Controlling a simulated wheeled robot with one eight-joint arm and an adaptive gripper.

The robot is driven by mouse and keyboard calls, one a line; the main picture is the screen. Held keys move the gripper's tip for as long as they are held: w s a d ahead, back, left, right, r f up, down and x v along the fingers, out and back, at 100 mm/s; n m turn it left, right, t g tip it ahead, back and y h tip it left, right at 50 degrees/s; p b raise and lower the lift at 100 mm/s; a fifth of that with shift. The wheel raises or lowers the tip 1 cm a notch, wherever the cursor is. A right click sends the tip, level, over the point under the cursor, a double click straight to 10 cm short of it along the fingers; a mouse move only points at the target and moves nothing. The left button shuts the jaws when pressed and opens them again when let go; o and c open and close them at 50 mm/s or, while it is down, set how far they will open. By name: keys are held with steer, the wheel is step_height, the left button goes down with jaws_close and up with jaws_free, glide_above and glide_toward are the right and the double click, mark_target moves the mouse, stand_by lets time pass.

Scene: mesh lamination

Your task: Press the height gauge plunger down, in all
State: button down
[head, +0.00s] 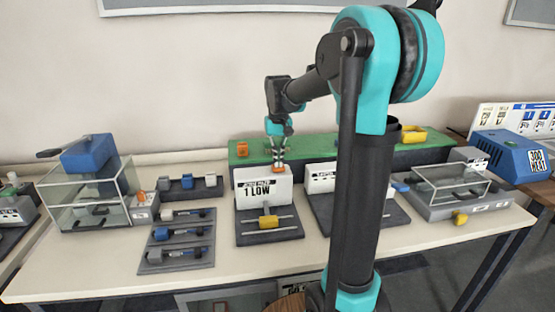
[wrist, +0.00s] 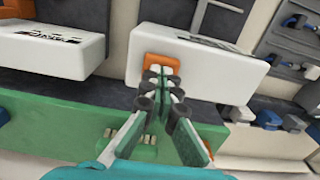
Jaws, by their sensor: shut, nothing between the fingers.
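The height gauge (head: 265,190) is a white box marked "1 LOW" on a dark grey base on the table. I take the small orange piece (head: 278,169) at its top edge to be the plunger; the orange piece also shows in the wrist view (wrist: 170,63). My gripper (head: 278,160) is shut and empty, pointing down just above the orange piece. In the wrist view the fingertips (wrist: 158,72) overlap the orange piece and partly hide it. I cannot tell whether they touch it.
A yellow slider (head: 268,222) sits on rails before the gauge. A long green-topped block (head: 325,145) runs behind it. A second white box (head: 321,177) stands right, partly behind my arm. Clear-walled boxes (head: 90,205) (head: 447,180) stand left and right.

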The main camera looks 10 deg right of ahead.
steer(key=shift+r, duration=0.1)
step_height(320, 180, up, 8)
stand_by(0.9)
stand_by(0.6)
